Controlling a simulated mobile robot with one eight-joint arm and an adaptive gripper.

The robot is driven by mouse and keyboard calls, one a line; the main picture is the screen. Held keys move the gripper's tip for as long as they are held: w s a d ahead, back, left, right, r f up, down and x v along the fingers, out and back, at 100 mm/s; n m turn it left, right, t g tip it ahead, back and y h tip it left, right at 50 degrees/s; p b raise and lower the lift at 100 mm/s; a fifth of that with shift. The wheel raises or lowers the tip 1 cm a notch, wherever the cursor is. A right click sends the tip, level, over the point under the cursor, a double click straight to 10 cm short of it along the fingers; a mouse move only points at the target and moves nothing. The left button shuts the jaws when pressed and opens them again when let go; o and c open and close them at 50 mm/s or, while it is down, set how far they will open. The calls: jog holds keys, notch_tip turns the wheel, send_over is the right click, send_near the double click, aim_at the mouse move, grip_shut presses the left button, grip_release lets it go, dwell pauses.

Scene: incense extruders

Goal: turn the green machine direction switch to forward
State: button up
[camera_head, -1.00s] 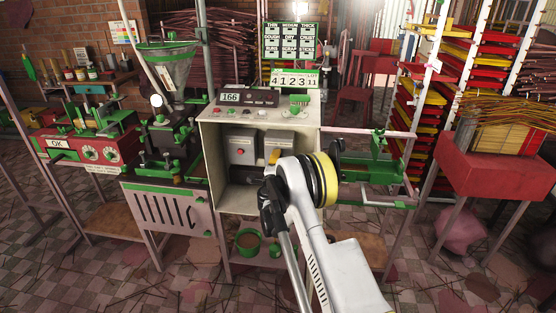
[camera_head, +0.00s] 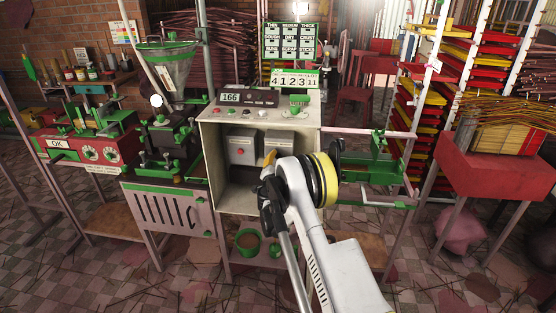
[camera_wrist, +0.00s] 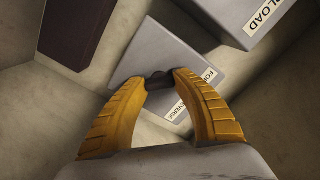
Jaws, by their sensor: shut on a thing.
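The green machine's open-front grey cabinet (camera_head: 215,195) stands in the middle of the head view. Inside its upper part is a grey switch box (camera_head: 283,137); the wrist view shows this box (camera_wrist: 165,50) with white labels partly reading FOR and REVERSE. A small dark switch knob (camera_wrist: 158,80) is on the box. My gripper (camera_wrist: 159,78) has its yellow fingertips shut on this knob from both sides. The fingers cover part of the labels, and I cannot tell which way the switch points. In the head view my arm partly hides the gripper and box.
A second grey box with a red button (camera_head: 241,149) is left of the switch box. A box labelled LOAD (camera_wrist: 235,20) is close by in the wrist view. Cabinet walls enclose the gripper. A green bowl (camera_head: 247,240) sits on the shelf below.

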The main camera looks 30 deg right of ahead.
dwell(0.4)
jog(key=o, duration=1.2)
jog(key=v, duration=1.2)
